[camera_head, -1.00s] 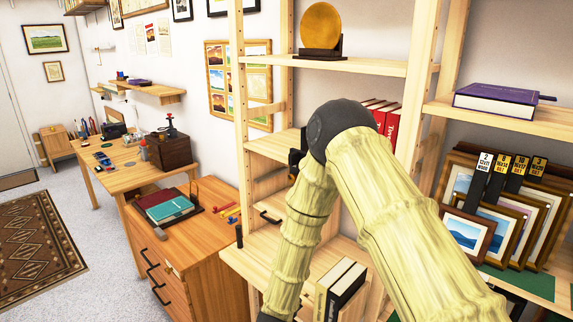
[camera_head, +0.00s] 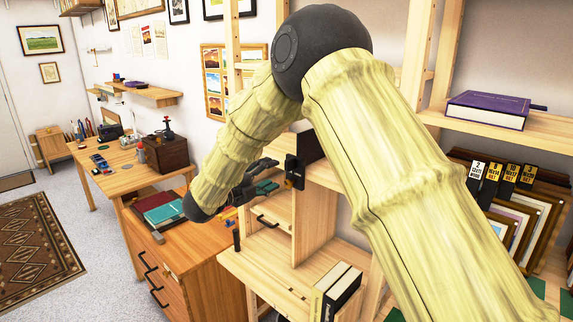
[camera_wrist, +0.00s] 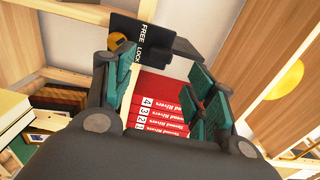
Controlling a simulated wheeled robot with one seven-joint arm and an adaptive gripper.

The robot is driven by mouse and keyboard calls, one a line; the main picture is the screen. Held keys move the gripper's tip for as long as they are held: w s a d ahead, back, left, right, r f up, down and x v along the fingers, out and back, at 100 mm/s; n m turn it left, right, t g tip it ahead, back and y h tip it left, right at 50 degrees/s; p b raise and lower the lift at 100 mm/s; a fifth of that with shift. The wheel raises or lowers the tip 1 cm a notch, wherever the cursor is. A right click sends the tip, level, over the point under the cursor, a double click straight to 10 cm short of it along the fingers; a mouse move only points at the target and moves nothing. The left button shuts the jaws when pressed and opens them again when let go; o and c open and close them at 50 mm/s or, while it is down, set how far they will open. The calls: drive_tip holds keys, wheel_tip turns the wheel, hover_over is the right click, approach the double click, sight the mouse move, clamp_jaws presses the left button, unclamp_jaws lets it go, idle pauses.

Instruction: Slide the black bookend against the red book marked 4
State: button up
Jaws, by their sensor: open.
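In the wrist view, the black bookend (camera_wrist: 150,35) with the words FREE and LOCK and an orange knob (camera_wrist: 117,42) lies beyond my fingertips. The red book marked 4 (camera_wrist: 165,84) is at the near-bookend end of a row of red books; its red cover shows between my fingers. A gap seems to separate it from the bookend. My gripper (camera_wrist: 160,76) is open and empty, its teal-padded fingers spread. In the head view, my gripper (camera_head: 268,177) is left of the black bookend (camera_head: 294,171); my arm hides the red books there.
Other red books (camera_wrist: 160,124) stand in the row. Black and cream books (camera_head: 338,290) stand on a lower shelf. A wooden upright (camera_head: 425,60), a purple book (camera_head: 488,108) and framed prints (camera_head: 515,220) are to the right. A cabinet (camera_head: 200,260) is at lower left.

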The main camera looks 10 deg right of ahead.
sight(287, 167)
drive_tip(key=p+x, duration=0.3)
drive_tip(key=x, duration=0.5)
drive_tip(key=shift+s+d, duration=0.1)
clamp_jaws()
